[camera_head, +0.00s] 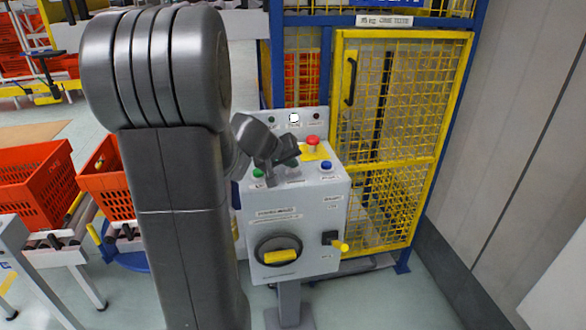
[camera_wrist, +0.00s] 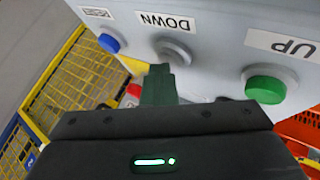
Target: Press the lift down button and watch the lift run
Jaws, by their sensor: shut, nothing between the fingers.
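The grey control box (camera_head: 293,225) stands in the middle of the head view. In the wrist view, the labels appear upside down. The pale grey button (camera_wrist: 174,51) sits beside the DOWN label (camera_wrist: 166,21). The green button (camera_wrist: 265,88) sits beside the UP label (camera_wrist: 287,45). My gripper (camera_wrist: 158,74) is shut and empty, its fingertips close to the grey DOWN button. I cannot tell whether they touch it. In the head view, my gripper (camera_head: 291,158) is over the box's sloped top and hides most of the DOWN button.
A red mushroom button (camera_head: 312,141) and a blue button (camera_head: 326,165) are beside my gripper. A small panel with a white lamp (camera_head: 293,118) stands behind. A yellow mesh cage (camera_head: 400,90) with blue posts is at the back right. Orange totes (camera_head: 36,190) are at left.

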